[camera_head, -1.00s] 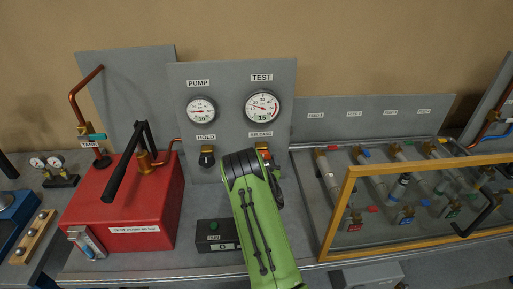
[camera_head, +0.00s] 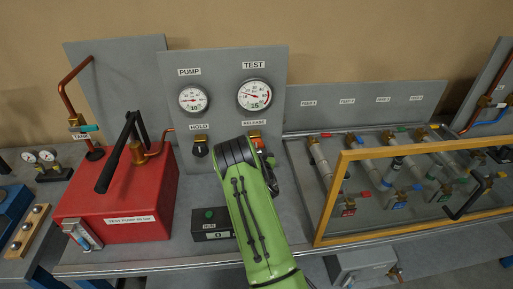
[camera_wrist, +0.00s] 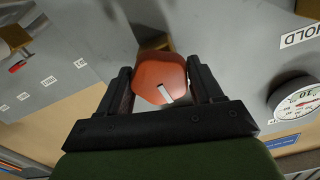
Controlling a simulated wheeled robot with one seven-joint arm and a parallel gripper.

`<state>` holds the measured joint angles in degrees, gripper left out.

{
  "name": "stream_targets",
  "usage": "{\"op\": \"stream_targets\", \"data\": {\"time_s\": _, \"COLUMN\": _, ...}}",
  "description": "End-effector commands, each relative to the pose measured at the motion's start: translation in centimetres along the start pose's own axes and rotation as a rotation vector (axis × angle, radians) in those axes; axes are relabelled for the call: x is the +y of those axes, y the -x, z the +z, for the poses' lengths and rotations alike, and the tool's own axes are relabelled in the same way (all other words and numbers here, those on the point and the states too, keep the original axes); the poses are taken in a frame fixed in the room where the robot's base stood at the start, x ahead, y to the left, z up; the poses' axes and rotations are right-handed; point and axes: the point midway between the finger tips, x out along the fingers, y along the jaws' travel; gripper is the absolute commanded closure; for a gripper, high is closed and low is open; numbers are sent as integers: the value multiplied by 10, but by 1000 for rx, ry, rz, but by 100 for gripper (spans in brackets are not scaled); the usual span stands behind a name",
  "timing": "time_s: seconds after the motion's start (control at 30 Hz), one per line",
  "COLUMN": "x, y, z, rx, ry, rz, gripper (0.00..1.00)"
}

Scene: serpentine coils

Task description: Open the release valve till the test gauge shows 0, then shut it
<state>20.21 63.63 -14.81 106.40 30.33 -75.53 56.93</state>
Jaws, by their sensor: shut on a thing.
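The release valve has an orange-red knob with a white mark, seen in the wrist view (camera_wrist: 158,75); in the head view the knob is mostly hidden behind my arm. My gripper (camera_wrist: 160,82) has a finger on each side of the knob and is shut on it; it also shows in the head view (camera_head: 262,152) under the RELEASE label. The round white test gauge (camera_head: 254,95) is on the grey panel above the valve. Its needle points to the upper left of the face, but the exact reading is too small to tell.
The pump gauge (camera_head: 193,99) and the black hold knob (camera_head: 200,149) are left of the valve on the panel (camera_head: 220,75). A red test pump (camera_head: 125,195) stands further left. A black box with a green button (camera_head: 211,224) stands below. A yellow-framed cover (camera_head: 330,205) is at right.

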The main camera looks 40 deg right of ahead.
Motion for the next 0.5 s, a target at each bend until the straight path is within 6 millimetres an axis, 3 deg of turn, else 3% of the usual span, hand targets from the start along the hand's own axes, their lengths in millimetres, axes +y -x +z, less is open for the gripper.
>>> {"op": "stream_targets", "data": {"time_s": 0.5, "x": -1, "y": 0, "z": 1, "rx": 4, "ry": 434, "rz": -2, "gripper": 65}}
